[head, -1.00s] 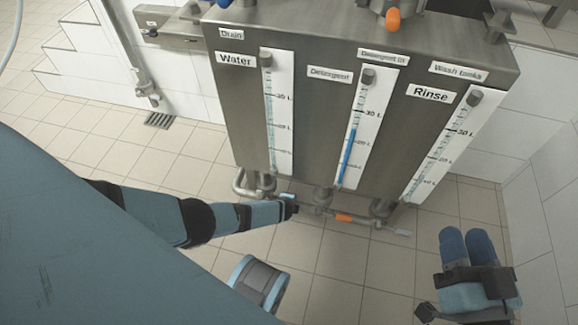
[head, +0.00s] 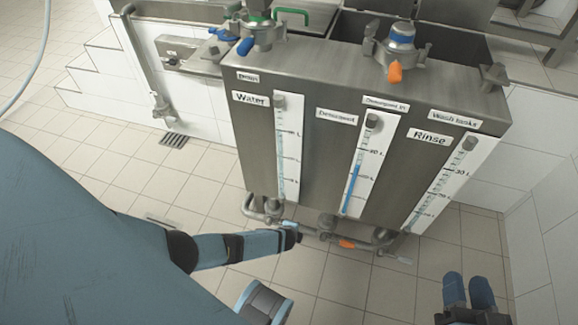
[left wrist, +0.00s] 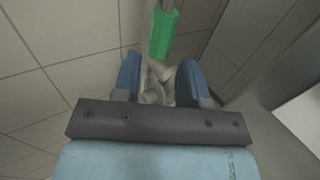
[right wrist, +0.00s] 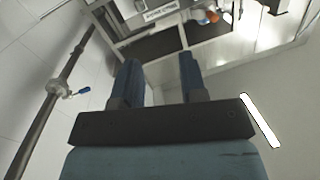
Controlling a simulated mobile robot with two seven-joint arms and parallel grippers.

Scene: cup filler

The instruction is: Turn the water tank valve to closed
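The water tank, labelled "Water" (head: 250,99), is the left section of the steel tank unit (head: 330,75) in the head view. Pipes (head: 262,208) run below it. The end of my left arm is beside these pipes; its gripper is not clearly visible there. In the left wrist view, my left gripper (left wrist: 160,78) has its fingers apart. A green handle (left wrist: 164,35) and a metal valve fitting (left wrist: 156,85) show between and beyond the fingers; contact cannot be told. My right gripper (head: 468,290) is at the lower right, open and empty in its wrist view (right wrist: 160,80).
An orange handle (head: 347,244) is on the pipes under the detergent section. Valves with green (head: 290,11) and orange (head: 395,72) handles stand on top. White walls border both sides; tiled floor (head: 330,285) is clear in front.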

